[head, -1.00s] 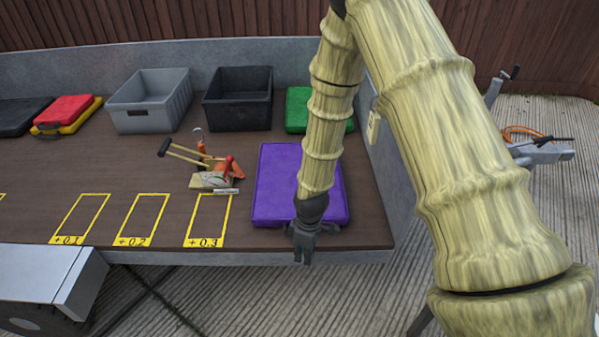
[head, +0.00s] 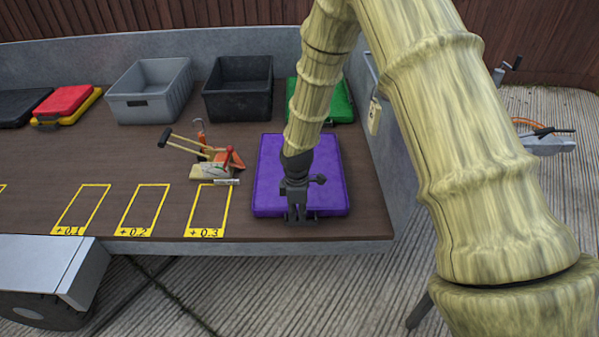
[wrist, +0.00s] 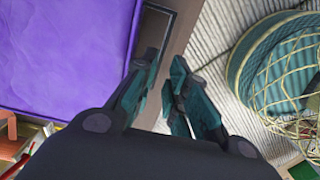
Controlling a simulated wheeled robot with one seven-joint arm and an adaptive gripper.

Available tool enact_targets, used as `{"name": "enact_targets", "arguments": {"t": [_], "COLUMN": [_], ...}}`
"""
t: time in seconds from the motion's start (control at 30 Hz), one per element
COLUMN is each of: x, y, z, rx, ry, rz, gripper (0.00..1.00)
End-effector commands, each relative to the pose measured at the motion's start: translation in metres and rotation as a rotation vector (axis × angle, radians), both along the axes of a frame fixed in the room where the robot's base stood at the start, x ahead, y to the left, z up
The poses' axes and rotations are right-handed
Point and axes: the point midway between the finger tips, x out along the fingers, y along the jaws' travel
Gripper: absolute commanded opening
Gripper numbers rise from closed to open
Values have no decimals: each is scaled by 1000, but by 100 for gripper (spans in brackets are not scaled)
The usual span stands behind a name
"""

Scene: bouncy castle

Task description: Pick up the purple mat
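The purple mat (head: 265,180) lies flat near the right end of the brown bench top. In the wrist view the mat (wrist: 60,50) fills the upper left, with a dark handle (wrist: 154,28) along its edge. My gripper (head: 301,218) points down at the mat's near edge, close to the front of the bench. In the wrist view the fingers of my gripper (wrist: 164,72) are apart with a gap between them and nothing held. The handle lies just beyond the fingertips. My wrist and forearm hide part of the mat in the head view.
Hand tools (head: 205,160) lie left of the mat. A green mat (head: 338,105) is behind it, partly hidden by my arm. A black crate (head: 238,92) and a grey crate (head: 150,92) stand at the back. A low grey wall (head: 392,190) borders the right side.

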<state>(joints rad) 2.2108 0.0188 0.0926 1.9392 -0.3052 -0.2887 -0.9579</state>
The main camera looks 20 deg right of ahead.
Motion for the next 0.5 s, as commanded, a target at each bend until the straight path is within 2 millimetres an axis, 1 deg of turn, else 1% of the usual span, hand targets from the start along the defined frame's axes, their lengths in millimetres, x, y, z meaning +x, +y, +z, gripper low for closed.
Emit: {"name": "enact_targets", "arguments": {"t": [0.17, 0.4, 0.5], "x": [1, 1, 1], "y": [0, 0, 0], "z": [-9, -40, -50], "rx": [0, -1, 0], "ry": [-1, 0, -1], "rz": [-1, 0, -1], "gripper": [15, 15, 15]}}
